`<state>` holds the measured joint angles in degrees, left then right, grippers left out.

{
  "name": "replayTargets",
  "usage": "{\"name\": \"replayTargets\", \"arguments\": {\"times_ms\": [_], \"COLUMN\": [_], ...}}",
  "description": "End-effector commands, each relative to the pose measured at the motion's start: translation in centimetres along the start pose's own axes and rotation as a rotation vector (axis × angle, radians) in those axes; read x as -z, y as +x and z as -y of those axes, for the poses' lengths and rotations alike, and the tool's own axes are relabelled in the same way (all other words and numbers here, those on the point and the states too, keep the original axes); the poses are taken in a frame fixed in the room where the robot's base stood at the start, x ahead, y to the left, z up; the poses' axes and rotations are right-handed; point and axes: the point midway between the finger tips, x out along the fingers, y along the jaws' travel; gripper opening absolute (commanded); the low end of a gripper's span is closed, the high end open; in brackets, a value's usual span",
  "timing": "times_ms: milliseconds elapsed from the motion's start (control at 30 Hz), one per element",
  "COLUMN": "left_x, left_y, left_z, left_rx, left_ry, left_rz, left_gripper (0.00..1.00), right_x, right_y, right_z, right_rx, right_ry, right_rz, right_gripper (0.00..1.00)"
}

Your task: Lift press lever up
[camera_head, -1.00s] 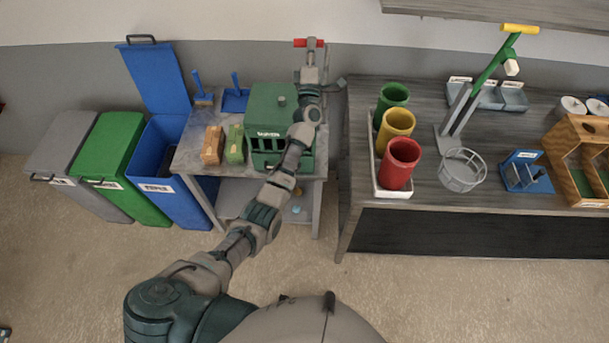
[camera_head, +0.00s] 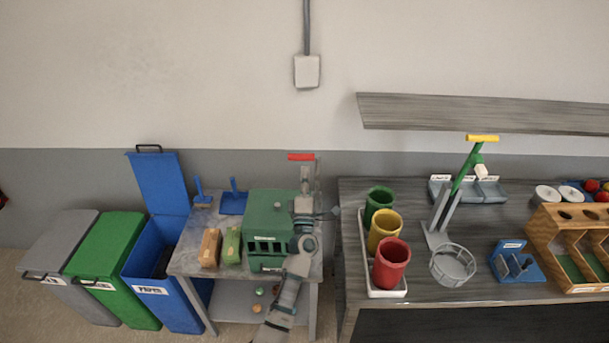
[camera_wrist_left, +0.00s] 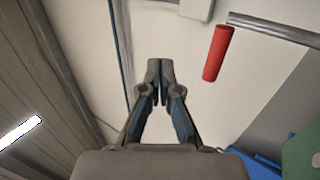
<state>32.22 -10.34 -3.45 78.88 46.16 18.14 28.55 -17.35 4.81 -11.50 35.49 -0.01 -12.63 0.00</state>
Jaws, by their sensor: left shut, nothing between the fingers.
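A red bar handle (camera_head: 301,157) stands up behind the green machine (camera_head: 270,216) on the small left table. It also shows in the left wrist view (camera_wrist_left: 217,53), right of my left gripper (camera_wrist_left: 160,70) and apart from it. There my fingers are shut together, with nothing between them. In the head view my left gripper (camera_head: 309,172) is close below the red handle, and my forearm hides part of the machine's right side. A second lever, green with a yellow handle (camera_head: 482,138), stands raised on the right table. My right gripper is not in view.
Blue, green and grey bins stand further left. The right table (camera_head: 430,290) holds coloured cups (camera_head: 391,263), a wire basket (camera_head: 452,265) and a wooden rack. A shelf (camera_head: 480,112) overhangs it.

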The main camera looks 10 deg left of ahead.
Motion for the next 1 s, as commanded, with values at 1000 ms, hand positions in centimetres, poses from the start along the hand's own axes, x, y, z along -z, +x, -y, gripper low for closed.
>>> {"name": "replayTargets", "arguments": {"times_ms": [1000], "left_x": [-0.9], "left_y": [-5.4], "left_z": [2.2], "left_rx": [0.073], "left_ry": [0.083], "left_rz": [0.051], "left_gripper": [0.0], "right_x": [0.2], "right_y": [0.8], "right_z": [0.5], "right_rx": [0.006], "right_ry": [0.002], "right_rz": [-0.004], "right_gripper": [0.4]}}
